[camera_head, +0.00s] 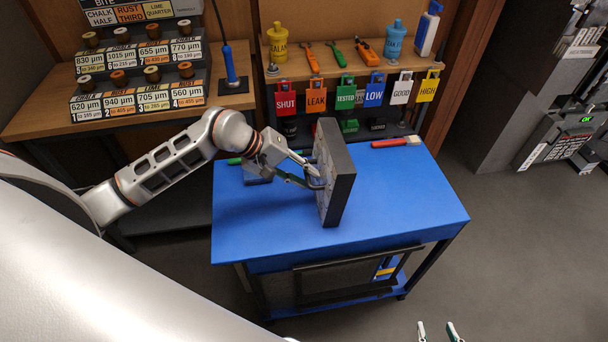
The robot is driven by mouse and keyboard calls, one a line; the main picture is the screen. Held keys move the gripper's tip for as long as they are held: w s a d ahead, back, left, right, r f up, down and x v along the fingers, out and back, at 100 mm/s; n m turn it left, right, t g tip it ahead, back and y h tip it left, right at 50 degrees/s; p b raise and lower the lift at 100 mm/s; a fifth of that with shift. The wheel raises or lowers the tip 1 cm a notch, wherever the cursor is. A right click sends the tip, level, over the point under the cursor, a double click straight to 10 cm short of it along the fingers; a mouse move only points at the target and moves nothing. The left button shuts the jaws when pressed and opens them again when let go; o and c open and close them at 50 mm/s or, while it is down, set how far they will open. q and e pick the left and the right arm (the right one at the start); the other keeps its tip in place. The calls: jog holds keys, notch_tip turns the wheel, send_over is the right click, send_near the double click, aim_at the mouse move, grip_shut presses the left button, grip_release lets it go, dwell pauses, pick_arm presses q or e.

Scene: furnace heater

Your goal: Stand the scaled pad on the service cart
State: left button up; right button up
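The scaled pad (341,181) is a thick dark-edged slab with a paler, mottled left face. It stands on edge on the blue top of the service cart (419,215). My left gripper (315,178) reaches in from the left and meets the pad's left face, where the fingertips are at a handle-like part. Whether the fingers are closed on it is hard to tell. My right gripper (437,331) shows only as two fingertips at the bottom edge, spread apart with nothing between them, away from the cart.
A brush with a red handle (396,142) lies at the cart's back right. Behind are a bench with coloured tags (374,92) and a labelled spool rack (138,102). The cart's front right is clear.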

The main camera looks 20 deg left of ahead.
pick_arm(q)
jog(key=b+v, duration=0.1)
jog(key=v, duration=1.1)
dwell(0.6)
